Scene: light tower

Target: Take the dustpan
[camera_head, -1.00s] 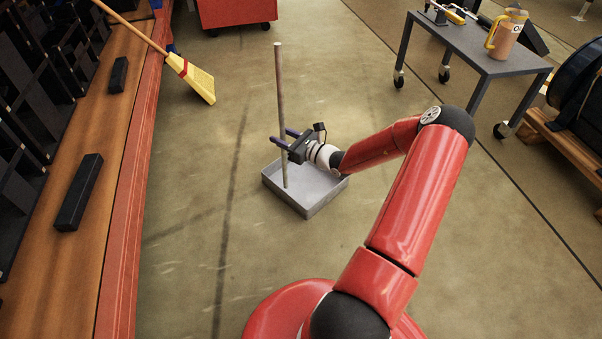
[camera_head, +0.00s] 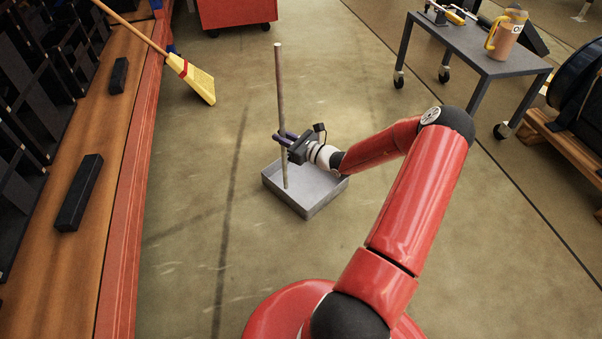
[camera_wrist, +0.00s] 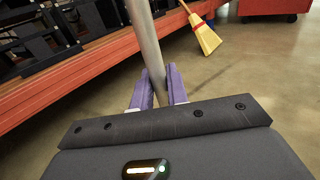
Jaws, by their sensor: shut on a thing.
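The dustpan (camera_head: 325,203) is a shallow grey metal tray on the floor with a long upright handle (camera_head: 279,80). My gripper (camera_head: 283,138) is shut on the handle, a little above the tray. In the wrist view the handle (camera_wrist: 145,40) passes between the two purple fingers (camera_wrist: 158,88), which press on it from both sides. The tray is not visible in the wrist view.
A yellow broom (camera_head: 192,79) leans by the wooden shelf (camera_head: 110,140) at the left. A red cabinet (camera_head: 237,12) stands at the back. A grey wheeled table (camera_head: 480,57) with a jug (camera_head: 505,35) is at the right. The floor around the dustpan is clear.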

